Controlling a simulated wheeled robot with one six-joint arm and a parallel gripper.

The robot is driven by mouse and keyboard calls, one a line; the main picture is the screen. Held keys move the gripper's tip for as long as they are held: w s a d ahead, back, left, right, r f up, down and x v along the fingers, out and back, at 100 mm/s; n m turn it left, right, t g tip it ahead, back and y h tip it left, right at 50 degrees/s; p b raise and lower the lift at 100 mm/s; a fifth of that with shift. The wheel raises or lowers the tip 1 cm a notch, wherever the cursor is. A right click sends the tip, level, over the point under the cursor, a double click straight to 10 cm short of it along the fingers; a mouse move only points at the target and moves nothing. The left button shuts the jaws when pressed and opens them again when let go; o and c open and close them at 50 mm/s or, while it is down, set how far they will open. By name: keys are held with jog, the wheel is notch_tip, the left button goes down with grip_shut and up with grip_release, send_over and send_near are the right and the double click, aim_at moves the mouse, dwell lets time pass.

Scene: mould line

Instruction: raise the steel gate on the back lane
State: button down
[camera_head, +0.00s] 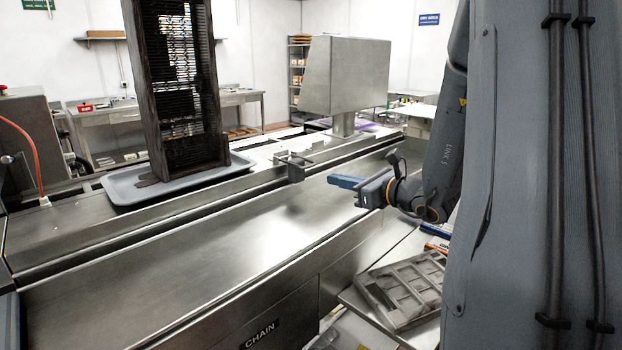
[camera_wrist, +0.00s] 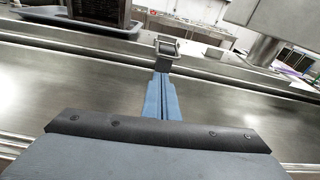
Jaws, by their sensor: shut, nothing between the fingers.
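A small steel gate (camera_head: 293,166) with a raised, frame-like handle stands at the back lane (camera_head: 235,178) of the steel line, right of the tray. It also shows in the wrist view, straight beyond the fingertips, as the steel gate (camera_wrist: 167,48). My gripper (camera_head: 334,180) reaches in from the right over the front lane. Its blue fingers are together with nothing between them, and in the wrist view the gripper (camera_wrist: 162,80) points at the gate. In the head view a gap shows between the fingertips and the gate. Whether the gate is up or down is hard to tell.
A grey tray (camera_head: 122,190) holding a tall dark rack (camera_head: 180,80) stands on the line at left. A steel box on a post (camera_head: 345,75) rises behind the gate. A compartmented mould (camera_head: 405,290) lies at lower right. The front lane (camera_head: 200,255) is bare.

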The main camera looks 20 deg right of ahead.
jog(key=p, duration=0.3)
send_near(298, 171)
jog(key=x, duration=0.3)
jog(key=shift+w+a, duration=0.1)
jog(key=shift+a, duration=0.2)
